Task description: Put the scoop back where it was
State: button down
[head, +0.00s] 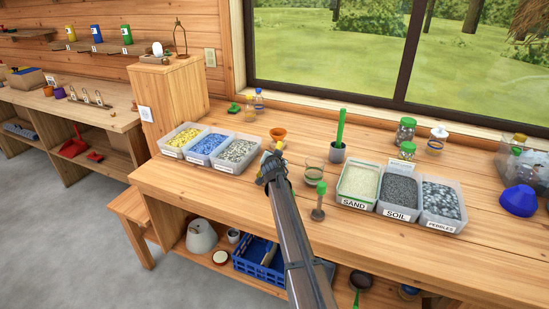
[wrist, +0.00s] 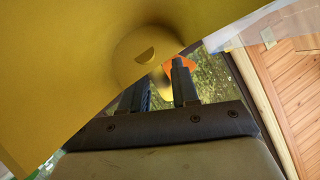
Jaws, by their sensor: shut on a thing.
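My gripper (head: 270,170) is over the workbench, just right of the three labelled trays on the left; its fingers also show in the wrist view (wrist: 163,82). It is shut on a yellow thing (wrist: 95,65), which looks like the scoop. In the wrist view this fills the upper left as a broad flat yellow face, with a rounded part bearing a dark half-moon slot close to the fingers. In the head view little of it shows beside the gripper, so its full shape and tilt cannot be told.
An orange cup or funnel (head: 278,134) stands just behind my gripper. A glass jar (head: 313,170) and a green-topped tool (head: 319,203) are at its right. Bins of sand (head: 341,194), soil (head: 385,207) and pebbles (head: 430,219) stand further right. Bare bench lies in front.

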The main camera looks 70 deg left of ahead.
jog(key=c, duration=0.8)
grip_release()
jog(key=shift+c, duration=0.2)
jog(key=shift+r, duration=0.1)
jog(key=v, duration=1.2)
